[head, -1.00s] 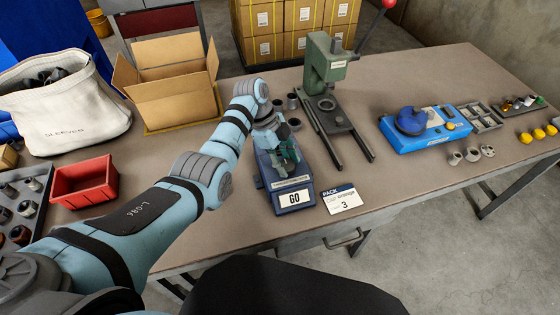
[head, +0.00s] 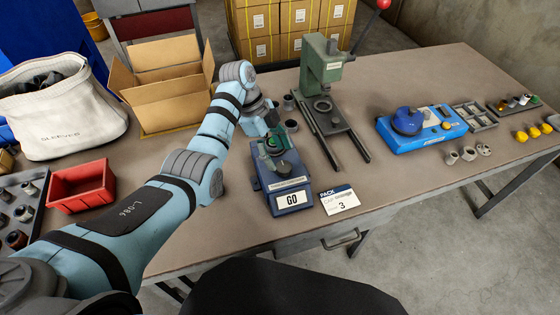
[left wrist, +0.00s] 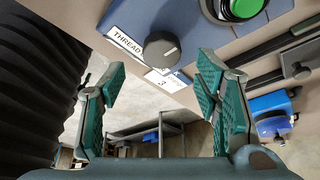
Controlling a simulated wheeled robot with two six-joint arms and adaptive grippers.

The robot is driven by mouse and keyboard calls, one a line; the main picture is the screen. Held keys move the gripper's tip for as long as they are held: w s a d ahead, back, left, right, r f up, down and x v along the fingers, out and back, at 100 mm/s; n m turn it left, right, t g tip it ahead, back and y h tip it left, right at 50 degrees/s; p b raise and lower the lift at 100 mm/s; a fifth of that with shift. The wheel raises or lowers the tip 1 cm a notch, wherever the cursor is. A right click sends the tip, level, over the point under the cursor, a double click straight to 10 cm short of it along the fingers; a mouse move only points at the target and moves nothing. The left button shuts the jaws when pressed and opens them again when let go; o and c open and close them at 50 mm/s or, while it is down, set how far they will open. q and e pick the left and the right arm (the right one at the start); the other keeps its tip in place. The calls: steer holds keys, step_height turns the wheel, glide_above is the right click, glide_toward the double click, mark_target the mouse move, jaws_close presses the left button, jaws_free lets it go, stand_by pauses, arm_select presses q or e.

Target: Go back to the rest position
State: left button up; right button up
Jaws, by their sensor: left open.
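My left arm reaches in from the left of the head view. Its gripper (head: 270,122) is above the far end of the blue GO device (head: 296,182), apart from it as far as I can tell. In the left wrist view the two green-padded fingers of the left gripper (left wrist: 160,72) are spread, with nothing between them. The blue device (left wrist: 172,22) shows beyond them, with a black knob (left wrist: 161,49) and a green button (left wrist: 240,8). My right gripper is in neither view.
A green press (head: 322,68) stands behind and right of the device. An open carton (head: 165,85), a red bin (head: 82,187) and a white sack (head: 75,120) are on the left. A blue unit (head: 425,128) is on the right. A PACK card (head: 340,200) lies by the table's front edge.

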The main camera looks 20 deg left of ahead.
arm_select(q)
steer(key=v, duration=0.2)
steer(key=shift+a+r, duration=0.2)
steer(key=shift+r, duration=0.15)
steer(key=shift+r, duration=0.1)
